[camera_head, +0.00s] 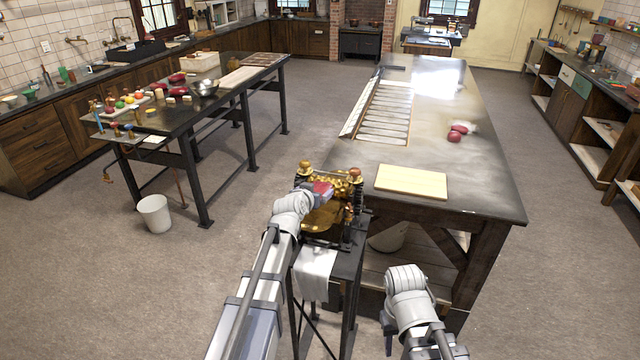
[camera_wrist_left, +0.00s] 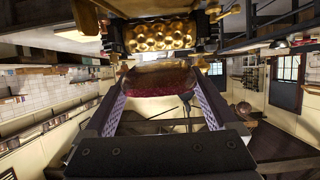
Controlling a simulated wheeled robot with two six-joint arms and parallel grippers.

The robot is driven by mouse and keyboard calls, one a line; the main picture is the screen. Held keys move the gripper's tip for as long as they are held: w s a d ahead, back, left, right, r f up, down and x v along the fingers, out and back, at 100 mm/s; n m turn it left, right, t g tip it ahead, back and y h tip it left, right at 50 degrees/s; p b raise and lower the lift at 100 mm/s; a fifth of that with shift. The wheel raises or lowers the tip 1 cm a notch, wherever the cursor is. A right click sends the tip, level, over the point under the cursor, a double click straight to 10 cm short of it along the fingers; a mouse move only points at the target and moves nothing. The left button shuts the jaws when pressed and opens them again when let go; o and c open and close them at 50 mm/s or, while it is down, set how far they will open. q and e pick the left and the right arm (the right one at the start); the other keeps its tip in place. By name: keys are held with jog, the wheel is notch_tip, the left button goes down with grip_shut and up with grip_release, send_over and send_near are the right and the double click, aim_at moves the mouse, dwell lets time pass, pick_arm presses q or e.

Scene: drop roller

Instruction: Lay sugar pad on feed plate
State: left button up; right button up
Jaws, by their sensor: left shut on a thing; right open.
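My left gripper (camera_head: 322,192) is shut on the sugar pad (camera_head: 322,187), a small red slab. It holds the pad at the near side of the brass drop roller machine (camera_head: 345,183). In the left wrist view the pad (camera_wrist_left: 155,82) is dark red and glossy, between the two fingers of the gripper (camera_wrist_left: 155,92). The dimpled brass rollers (camera_wrist_left: 157,37) show just beyond it. The brass feed plate (camera_head: 322,222) is below the gripper; whether the pad touches it I cannot tell. My right gripper (camera_head: 388,338) is open, low right of the machine stand, and holds nothing I can see.
A white cloth (camera_head: 315,272) hangs on the machine stand. A cluttered dark table (camera_head: 180,115) and a white bucket (camera_head: 154,213) are left. Floor between is clear.

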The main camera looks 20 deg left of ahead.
aim_at(314, 218)
pick_arm(q)
jog(key=shift+w, duration=0.15)
jog(key=shift+r, duration=0.1)
jog(key=shift+f, duration=0.2)
jog(key=f+b, duration=0.2)
jog(key=s+f+b, duration=0.1)
jog(key=f+b, duration=0.1)
jog(key=b, duration=0.1)
jog(key=f+b, duration=0.2)
jog(key=f, duration=0.1)
jog(key=shift+s+f, duration=0.1)
jog(key=shift+s, duration=0.3)
jog(key=o, duration=1.2)
jog(key=shift+o, duration=0.2)
jog(key=shift+s, duration=0.1)
